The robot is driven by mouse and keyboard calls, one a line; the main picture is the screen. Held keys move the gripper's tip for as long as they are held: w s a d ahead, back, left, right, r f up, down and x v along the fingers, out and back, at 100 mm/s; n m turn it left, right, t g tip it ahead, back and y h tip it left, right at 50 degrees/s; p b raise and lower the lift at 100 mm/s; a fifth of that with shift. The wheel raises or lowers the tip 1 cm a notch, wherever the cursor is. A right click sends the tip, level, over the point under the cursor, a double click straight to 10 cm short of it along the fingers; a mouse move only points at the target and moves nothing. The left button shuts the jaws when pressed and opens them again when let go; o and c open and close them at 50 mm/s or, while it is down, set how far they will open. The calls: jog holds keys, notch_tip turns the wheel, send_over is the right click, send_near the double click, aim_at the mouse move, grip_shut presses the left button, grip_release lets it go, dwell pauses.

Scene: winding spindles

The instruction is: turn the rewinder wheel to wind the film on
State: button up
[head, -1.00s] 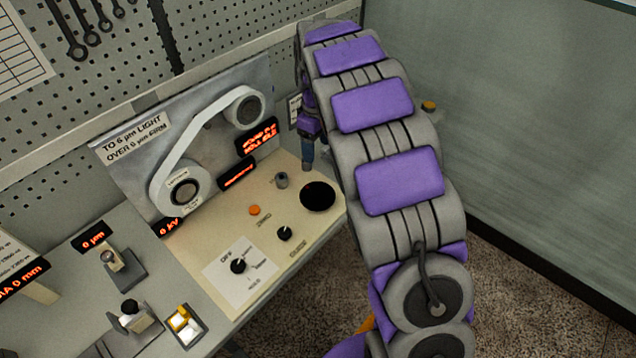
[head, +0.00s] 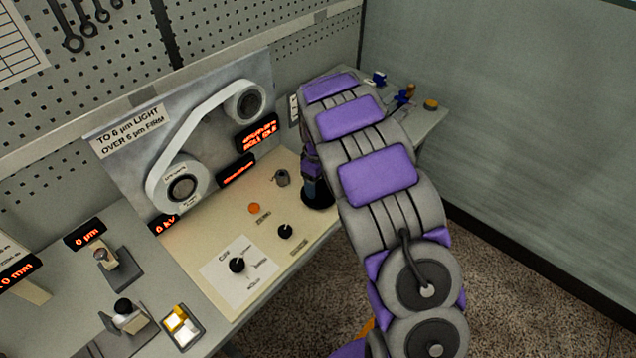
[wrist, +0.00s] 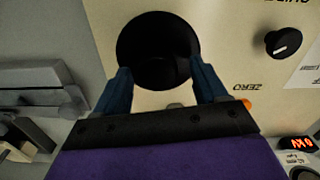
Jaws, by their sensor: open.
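The rewinder wheel appears to be the black round disc on the cream panel. It fills the top middle of the wrist view (wrist: 150,48) and is partly hidden in the head view (head: 320,206). My gripper (wrist: 162,78) is open, with one blue finger at each side of the disc's lower part. I cannot tell whether they touch it. In the head view, my gripper (head: 314,188) points down over the disc. A pale film band (head: 203,118) runs between a lower reel (head: 183,188) and an upper reel (head: 249,106) on the upright plate.
The cream panel (head: 285,255) also carries a small grey knob (head: 281,178), an orange button (head: 254,208) and black knobs (head: 237,265) (head: 285,231). Red displays (head: 257,134) sit behind. Small fixtures (head: 127,315) stand at left; a side bench (head: 425,125) is beyond my arm.

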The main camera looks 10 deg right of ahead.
jog(key=shift+d, duration=0.3)
jog(key=shift+c, duration=0.4)
jog(key=shift+a, duration=0.1)
jog(key=c, duration=1)
jog(key=m+p, duration=0.3)
jog(key=shift+r+m, duration=0.2)
jog(key=shift+m, duration=0.1)
jog(key=m+p, duration=0.2)
jog(key=shift+m, duration=0.4)
jog(key=m+p, duration=0.2)
jog(key=m, duration=0.1)
jog(key=shift+f+m, duration=0.1)
jog(key=shift+m, duration=0.2)
jog(key=m+p, duration=0.2)
jog(key=m, duration=0.3)
jog(key=shift+a, duration=0.1)
jog(key=m, duration=0.4)
jog(key=shift+w+m+p, duration=0.1)
jog(key=shift+m+p, duration=0.2)
jog(key=shift+p, duration=0.05)
